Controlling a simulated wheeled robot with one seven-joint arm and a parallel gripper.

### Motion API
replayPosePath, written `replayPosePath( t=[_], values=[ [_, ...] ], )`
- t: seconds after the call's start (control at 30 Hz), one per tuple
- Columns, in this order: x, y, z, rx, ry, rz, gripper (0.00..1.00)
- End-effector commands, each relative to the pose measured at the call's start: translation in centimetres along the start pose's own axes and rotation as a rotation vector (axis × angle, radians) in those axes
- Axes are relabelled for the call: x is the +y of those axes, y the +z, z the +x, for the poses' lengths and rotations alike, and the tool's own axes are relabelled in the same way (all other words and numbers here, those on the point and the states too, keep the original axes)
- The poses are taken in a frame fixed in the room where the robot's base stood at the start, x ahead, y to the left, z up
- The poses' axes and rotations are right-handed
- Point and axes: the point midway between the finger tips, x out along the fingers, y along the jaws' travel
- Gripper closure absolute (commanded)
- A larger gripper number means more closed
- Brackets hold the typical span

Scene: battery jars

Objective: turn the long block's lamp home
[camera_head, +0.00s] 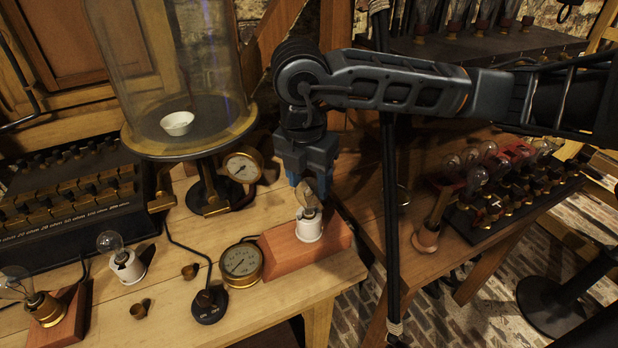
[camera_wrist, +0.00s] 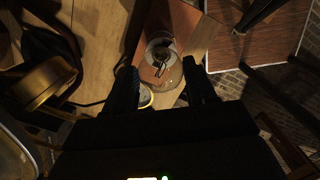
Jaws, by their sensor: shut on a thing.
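The long block (camera_head: 279,257) is a reddish wooden block near the bench's right front corner. A white socket (camera_head: 309,228) stands on it, with a clear glass lamp (camera_head: 311,197) upright in the socket. My gripper (camera_head: 307,178) comes down from above, with its fingers at the upper part of this lamp's glass. In the wrist view the lamp (camera_wrist: 158,62) sits between the two dark fingers, over the reddish block (camera_wrist: 178,22). The gripper is shut on the lamp. The fingers hide part of the glass, and I cannot see how deep the lamp's base sits.
A round gauge (camera_head: 241,264) stands close against the block's left end. A glass bell jar (camera_head: 165,60) on a brass-rimmed stand is behind left. Two other lamps (camera_head: 113,247) (camera_head: 20,285) and small brass cups (camera_head: 139,309) are at left. A dark upright pole (camera_head: 392,220) is close at right.

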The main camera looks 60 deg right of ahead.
Motion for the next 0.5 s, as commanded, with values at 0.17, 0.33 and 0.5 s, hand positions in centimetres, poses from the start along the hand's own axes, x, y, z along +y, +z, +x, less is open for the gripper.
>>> replayPosePath(
  t=[0.17, 0.33, 0.5],
  values=[
    [0.02, -0.02, 0.01, 0.001, -0.007, 0.053, 0.81],
    [0.02, -0.03, -0.02, 0.002, -0.036, 0.274, 0.81],
    [0.04, -0.03, -0.11, 0.002, -0.061, 0.482, 0.81]
  ],
)
